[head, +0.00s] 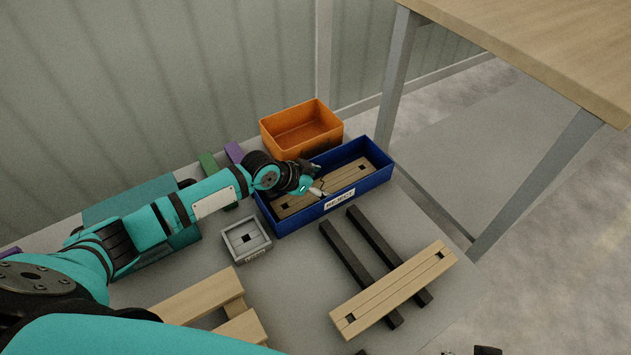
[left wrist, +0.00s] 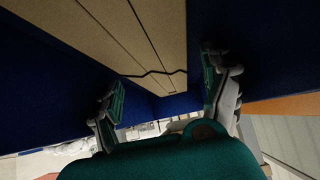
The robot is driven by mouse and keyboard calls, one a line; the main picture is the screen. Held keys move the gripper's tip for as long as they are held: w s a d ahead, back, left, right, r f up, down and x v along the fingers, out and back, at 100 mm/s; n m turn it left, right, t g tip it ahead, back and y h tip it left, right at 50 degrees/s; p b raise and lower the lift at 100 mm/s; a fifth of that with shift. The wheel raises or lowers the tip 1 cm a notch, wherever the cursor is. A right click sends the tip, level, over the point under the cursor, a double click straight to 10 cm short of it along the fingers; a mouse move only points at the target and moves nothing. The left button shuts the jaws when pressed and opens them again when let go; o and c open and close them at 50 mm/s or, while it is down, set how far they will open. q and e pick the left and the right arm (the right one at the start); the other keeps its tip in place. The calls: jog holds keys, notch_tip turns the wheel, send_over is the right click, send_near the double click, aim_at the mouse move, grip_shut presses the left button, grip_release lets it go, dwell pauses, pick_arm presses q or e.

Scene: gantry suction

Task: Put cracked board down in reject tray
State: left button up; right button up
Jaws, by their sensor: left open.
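The cracked board (head: 350,174) is light brown and grooved, with a square hole near its end. It lies inside the blue reject tray (head: 373,184), which bears a white label on its front wall. In the left wrist view the board (left wrist: 130,30) shows a dark jagged crack across it. My left gripper (head: 316,190) is over the tray at the middle of the board and hides part of it. In the left wrist view its fingers (left wrist: 162,92) are spread wide, one on each side of the board, with gaps to it. Only a small dark part, possibly my right gripper (head: 487,350), shows at the bottom edge.
An orange bin (head: 302,131) stands behind the tray. A small grey box (head: 246,240) stands left of it. Another grooved board (head: 395,289) lies across two black rails (head: 349,256). Light wooden pieces (head: 205,298) lie at the front. A wooden table (head: 545,40) stands at right.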

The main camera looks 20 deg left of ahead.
pick_arm(q)
jog(key=v, duration=1)
jog(key=shift+s+a+r, duration=0.2)
jog(key=shift+a, duration=0.05)
jog(key=shift+s+a+r, duration=0.15)
jog(key=shift+s+r, duration=0.2)
jog(key=shift+r, duration=0.1)
jog(key=shift+r, duration=0.1)
